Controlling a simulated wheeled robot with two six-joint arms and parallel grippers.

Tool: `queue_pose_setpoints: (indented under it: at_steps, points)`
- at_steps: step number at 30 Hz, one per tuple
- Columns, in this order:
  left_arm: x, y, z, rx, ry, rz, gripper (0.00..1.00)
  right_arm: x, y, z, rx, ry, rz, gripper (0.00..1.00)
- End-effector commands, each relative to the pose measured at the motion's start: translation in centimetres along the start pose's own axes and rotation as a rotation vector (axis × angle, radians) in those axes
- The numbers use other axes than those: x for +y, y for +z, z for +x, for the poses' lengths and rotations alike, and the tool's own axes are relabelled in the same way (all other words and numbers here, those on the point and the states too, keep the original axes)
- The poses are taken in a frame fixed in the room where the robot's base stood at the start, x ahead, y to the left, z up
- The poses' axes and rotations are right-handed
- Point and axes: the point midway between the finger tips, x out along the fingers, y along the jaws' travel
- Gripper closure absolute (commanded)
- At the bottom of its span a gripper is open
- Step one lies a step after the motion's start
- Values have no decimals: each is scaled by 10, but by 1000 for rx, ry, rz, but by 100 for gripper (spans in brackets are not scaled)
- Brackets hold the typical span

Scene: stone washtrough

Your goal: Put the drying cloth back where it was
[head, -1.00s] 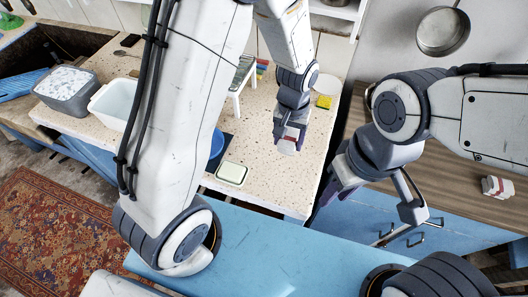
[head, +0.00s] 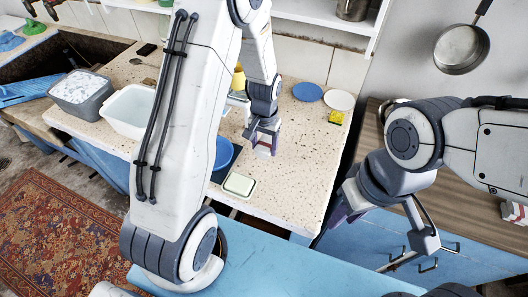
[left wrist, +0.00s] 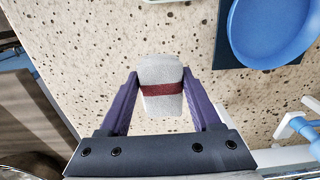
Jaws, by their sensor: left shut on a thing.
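The drying cloth is a folded grey-white cloth with a dark red band. In the left wrist view the cloth (left wrist: 160,75) sits between the purple fingers of my left gripper (left wrist: 160,103), which is shut on it. Speckled stone lies beyond it. In the head view my left gripper (head: 264,143) is over the speckled counter (head: 292,175), with the cloth (head: 264,151) at its tips. I cannot tell whether the cloth touches the counter. My right gripper (head: 338,212) is low at the counter's right end; its opening is unclear.
A blue bowl (head: 222,153) and a pale green-rimmed dish (head: 239,185) are left of the cloth. A blue plate (head: 307,92), a white plate (head: 339,99) and a yellow sponge (head: 336,117) are behind it. A white tub (head: 128,111) stands further left. The counter's front right is clear.

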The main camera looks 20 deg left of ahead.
Motion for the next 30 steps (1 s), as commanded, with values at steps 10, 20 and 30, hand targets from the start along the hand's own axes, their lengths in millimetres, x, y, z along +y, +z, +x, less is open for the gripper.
queue_pose_setpoints:
  at_steps: [10,20,30]
  points:
    - [0,0,38,-1,0,0,80,0,0,-6,0,0,0,67]
    - [1,0,43,-1,0,0,80,0,0,-2,0,0,0,67]
    - [1,0,42,-1,0,0,6,0,0,-3,0,0,0,67]
